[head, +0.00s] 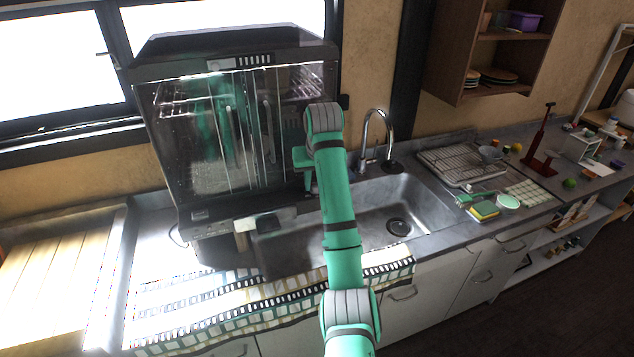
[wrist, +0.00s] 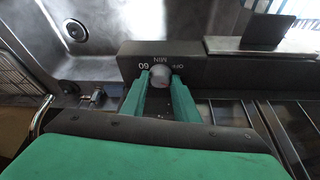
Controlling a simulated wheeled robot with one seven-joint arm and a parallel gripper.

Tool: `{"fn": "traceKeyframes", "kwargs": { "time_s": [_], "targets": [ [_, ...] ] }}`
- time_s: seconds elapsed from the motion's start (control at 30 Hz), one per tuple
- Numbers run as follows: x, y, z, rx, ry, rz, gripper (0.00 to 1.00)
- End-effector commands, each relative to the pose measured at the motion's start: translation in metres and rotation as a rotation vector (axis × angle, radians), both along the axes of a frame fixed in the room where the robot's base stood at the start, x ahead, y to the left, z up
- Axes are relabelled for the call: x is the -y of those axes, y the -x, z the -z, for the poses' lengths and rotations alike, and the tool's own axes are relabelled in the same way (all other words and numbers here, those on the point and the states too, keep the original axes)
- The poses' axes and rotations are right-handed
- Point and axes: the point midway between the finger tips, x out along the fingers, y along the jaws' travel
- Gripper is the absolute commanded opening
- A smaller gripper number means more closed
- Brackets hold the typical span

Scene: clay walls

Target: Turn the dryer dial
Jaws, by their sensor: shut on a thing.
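The dish dryer (head: 220,140) is a dark box with clear doors, standing at the back of the counter left of the sink. Its grey round dial (wrist: 158,77) shows in the wrist view on a dark panel (wrist: 215,68) with "60", "MIN" and "OFF" marks. My gripper (wrist: 160,85) has green fingers, one on each side of the dial, and is shut on it. In the head view the green arm (head: 335,190) reaches up to the dryer's right side, and the dial and fingertips are hidden there.
A metal sink (head: 425,205) with a curved faucet (head: 378,130) lies right of the dryer. A wire dish rack (head: 460,163), a yellow sponge (head: 484,210) and small items stand farther right.

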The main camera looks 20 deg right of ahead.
Motion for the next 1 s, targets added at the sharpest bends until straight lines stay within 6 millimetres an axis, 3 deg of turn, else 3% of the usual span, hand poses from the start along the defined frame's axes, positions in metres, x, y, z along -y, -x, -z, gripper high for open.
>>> {"fn": "traceKeyframes", "kwargs": {
  "time_s": [0.5,1.0],
  "targets": [
    [-0.0032,-0.0013,-0.0003,0.001,-0.002,0.396,0.05],
    [-0.0029,-0.0013,-0.0004,0.001,-0.001,0.517,0.05]
  ]
}}
